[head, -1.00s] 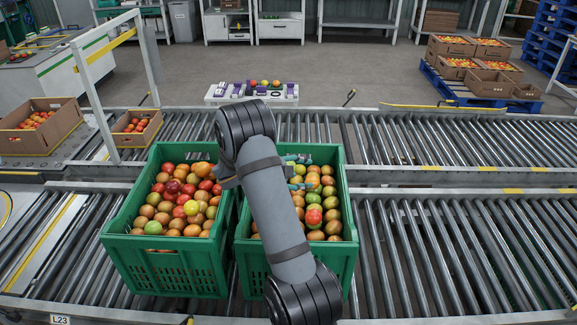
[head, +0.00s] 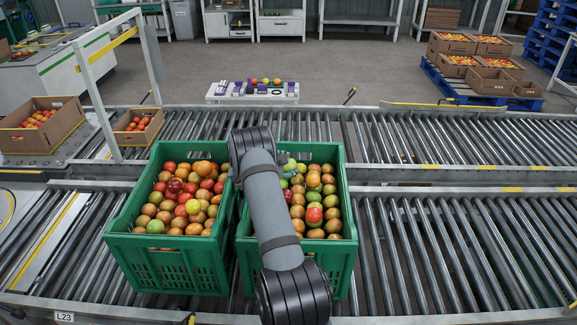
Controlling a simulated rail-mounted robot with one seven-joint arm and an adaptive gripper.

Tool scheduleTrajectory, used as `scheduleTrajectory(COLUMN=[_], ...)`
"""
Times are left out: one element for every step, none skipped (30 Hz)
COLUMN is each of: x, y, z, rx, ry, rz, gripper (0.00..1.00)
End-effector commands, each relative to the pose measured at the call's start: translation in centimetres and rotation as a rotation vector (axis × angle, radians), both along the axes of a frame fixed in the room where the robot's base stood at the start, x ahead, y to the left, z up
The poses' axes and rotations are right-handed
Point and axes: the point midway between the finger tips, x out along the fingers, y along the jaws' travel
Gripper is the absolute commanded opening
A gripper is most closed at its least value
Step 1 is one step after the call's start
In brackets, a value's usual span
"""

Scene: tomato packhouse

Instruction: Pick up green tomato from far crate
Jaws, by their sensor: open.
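Two green crates stand side by side on the near roller conveyor: a left crate (head: 172,268) and a right crate (head: 343,262). Both hold red, orange, brownish and green tomatoes. In the right crate, green tomatoes show near the back (head: 289,165) and around the middle (head: 298,190). The left crate has a green tomato (head: 155,227) at its front left and a yellow-green one (head: 192,207) near the middle. My gripper (head: 286,172) is over the back left of the right crate, open, mostly hidden behind my arm. I cannot tell whether it touches a tomato.
My arm covers the gap between the crates and part of the right crate. Bare rollers (head: 450,250) lie to the right. Cardboard boxes of tomatoes (head: 38,140) stand at the left. A small white stand (head: 212,99) with tomatoes is beyond the far conveyor.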

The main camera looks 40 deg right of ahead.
Motion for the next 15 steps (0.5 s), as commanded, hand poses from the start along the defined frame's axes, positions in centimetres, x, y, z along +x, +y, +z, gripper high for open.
scheduleTrajectory(x=[-0.24, -0.2, -0.15, -0.14, -0.14, -0.15, -0.16, -0.17, -0.18, -0.17, -0.16, -0.16, -0.16, -0.15, -0.14], y=[-0.7, -0.85, -0.99, -1.06, -1.11, -1.12, -1.11, -1.11, -1.1, -1.09, -1.08, -1.07, -1.05, -1.05, -1.04], z=[-0.44, -0.57, -0.66, -0.7, -0.73, -0.74, -0.75, -0.75, -0.76, -0.76, -0.76, -0.77, -0.76, -0.76, -0.75], rx=[0.002, 0.002, 0.002, 0.002, 0.002, 0.002, 0.002, 0.003, 0.003, 0.003, 0.003, 0.003, 0.003, 0.003, 0.003], ry=[0.003, 0.004, 0.004, 0.004, 0.004, 0.004, 0.004, 0.005, 0.005, 0.005, 0.005, 0.005, 0.004, 0.004, 0.004], rz=[-0.008, -0.009, -0.009, -0.009, -0.01, -0.01, -0.01, -0.011, -0.011, -0.011, -0.011, -0.011, -0.01, -0.01, -0.01], gripper=[0.52, 0.52, 0.52, 0.52, 0.52, 0.52, 0.52, 0.52, 0.52, 0.52, 0.51, 0.49, 0.47, 0.45, 0.43])
